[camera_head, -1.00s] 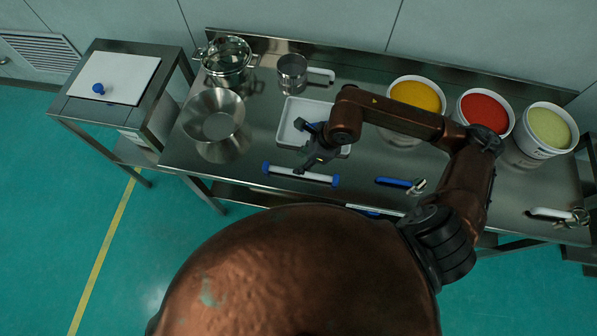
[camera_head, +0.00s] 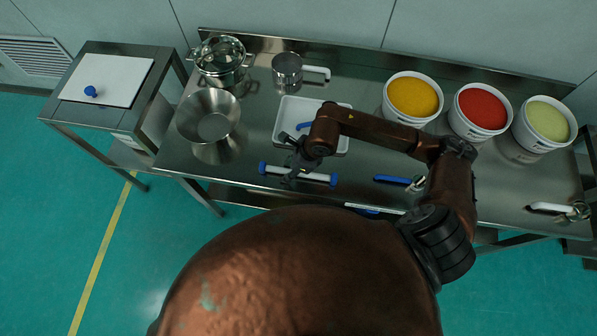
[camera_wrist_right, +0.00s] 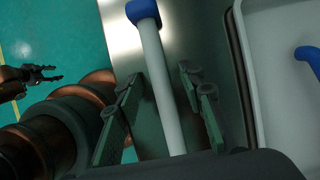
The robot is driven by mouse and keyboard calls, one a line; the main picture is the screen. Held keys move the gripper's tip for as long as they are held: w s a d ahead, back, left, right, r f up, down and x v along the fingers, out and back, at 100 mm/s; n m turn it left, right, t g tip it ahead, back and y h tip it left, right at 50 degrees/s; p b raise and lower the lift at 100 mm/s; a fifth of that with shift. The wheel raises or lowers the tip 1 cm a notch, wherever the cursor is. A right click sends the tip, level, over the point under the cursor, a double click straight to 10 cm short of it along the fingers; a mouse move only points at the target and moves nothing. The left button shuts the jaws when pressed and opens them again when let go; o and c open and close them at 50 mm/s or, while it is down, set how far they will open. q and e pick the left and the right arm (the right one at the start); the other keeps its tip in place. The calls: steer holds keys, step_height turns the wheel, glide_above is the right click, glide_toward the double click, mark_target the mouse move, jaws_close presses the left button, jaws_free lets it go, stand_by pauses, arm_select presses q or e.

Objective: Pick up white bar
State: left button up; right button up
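The white bar (camera_head: 312,177) with blue ends lies near the front edge of the steel table. It also shows in the right wrist view (camera_wrist_right: 161,85), running lengthwise between the fingers. My right gripper (camera_head: 291,174) is over the bar, left of its middle. In the right wrist view my right gripper (camera_wrist_right: 158,92) is open, one finger on each side of the bar, with gaps visible. The bar's near end is hidden behind the gripper body. My left gripper (camera_wrist_right: 48,74) shows at the left of the right wrist view, fingers apart and empty, away from the bar.
A white tray (camera_head: 287,112) holding a blue-handled item lies just behind the bar. A steel bowl (camera_head: 207,117) stands to the left. A blue-handled tool (camera_head: 392,180) lies to the right. Buckets of yellow (camera_head: 413,97), red and green material stand at the back right.

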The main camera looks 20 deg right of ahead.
steer(key=shift+c, duration=0.3)
jaws_close()
steer(key=shift+r, duration=0.1)
